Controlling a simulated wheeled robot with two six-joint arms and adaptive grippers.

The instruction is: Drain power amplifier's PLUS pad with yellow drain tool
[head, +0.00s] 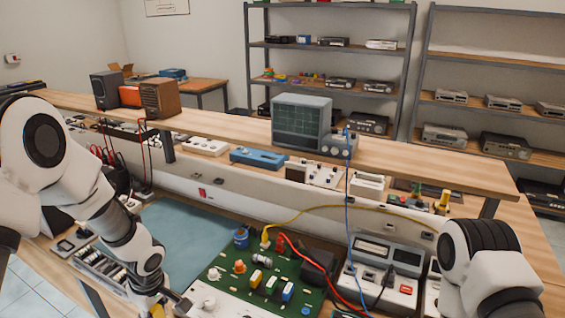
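A green circuit board (238,284) with several colored parts lies on the bench at bottom center; I take it as the power amplifier. Its PLUS pad is too small to make out. A yellow cable (345,207) runs from a yellow plug (265,237) at the board's back edge toward the right. A yellow-handled item (443,201) stands on the right, and I cannot tell whether it is the drain tool. My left gripper (172,300) is low, beside the board's left front corner, partly cut off by the frame. My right arm is at the lower right, its gripper out of view.
A grey meter (385,262) stands right of the board, with red and blue cables nearby. A blue-green mat (195,235) lies clear to its left. A raised wooden shelf (400,158) carrying an oscilloscope (301,121) spans behind the bench.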

